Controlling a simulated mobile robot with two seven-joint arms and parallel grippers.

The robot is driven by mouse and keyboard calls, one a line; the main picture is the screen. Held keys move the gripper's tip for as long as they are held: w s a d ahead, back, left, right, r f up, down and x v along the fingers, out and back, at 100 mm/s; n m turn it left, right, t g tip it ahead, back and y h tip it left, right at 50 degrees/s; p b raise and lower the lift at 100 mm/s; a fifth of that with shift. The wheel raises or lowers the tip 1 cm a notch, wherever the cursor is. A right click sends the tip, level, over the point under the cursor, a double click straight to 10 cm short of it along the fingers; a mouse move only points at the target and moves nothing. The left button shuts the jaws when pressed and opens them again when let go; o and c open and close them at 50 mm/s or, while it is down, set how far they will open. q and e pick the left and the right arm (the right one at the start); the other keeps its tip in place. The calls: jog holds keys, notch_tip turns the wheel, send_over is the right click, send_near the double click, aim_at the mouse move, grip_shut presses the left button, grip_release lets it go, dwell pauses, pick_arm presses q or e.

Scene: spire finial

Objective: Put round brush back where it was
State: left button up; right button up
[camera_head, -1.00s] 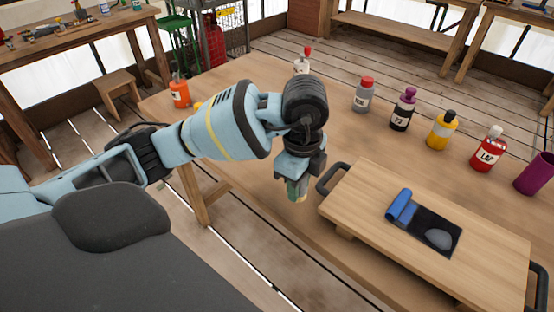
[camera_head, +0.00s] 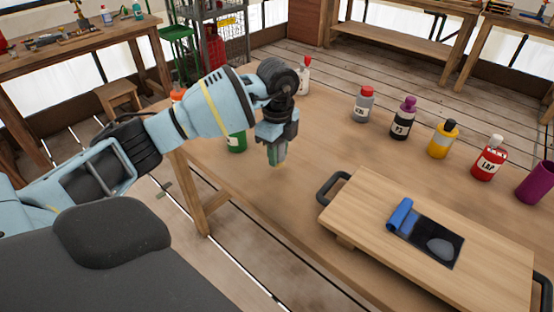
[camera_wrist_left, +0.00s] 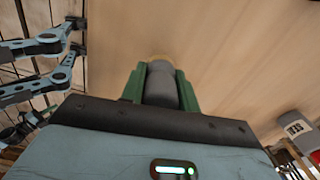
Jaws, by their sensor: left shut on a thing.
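My left gripper (camera_head: 277,153) points down above the wooden table (camera_head: 300,140), left of the board. In the left wrist view its green fingers (camera_wrist_left: 161,88) are shut on a grey, rounded piece, which I take to be the round brush (camera_wrist_left: 161,82). A pale yellowish edge shows beyond it. Most of the brush is hidden by the fingers. A purple cup (camera_head: 537,182) stands at the table's right side, far from the gripper. My right gripper is not in view.
A wooden board (camera_head: 370,205) with dark handles holds a blue roll (camera_head: 401,214) and a black plate with a grey lump (camera_head: 440,248). Several bottles stand along the far side, including a red one (camera_head: 488,160).

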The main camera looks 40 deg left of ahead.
pick_arm(q)
jog(key=shift+w+a, duration=0.15)
jog(key=shift+a, duration=0.1)
jog(key=shift+a+f, duration=0.1)
jog(key=shift+f, duration=1.65)
jog(key=shift+f, duration=0.15)
jog(key=o, duration=1)
notch_tip(320, 180, up, 12)
jog(key=shift+r+p, duration=0.15)
jog(key=shift+p, duration=0.2)
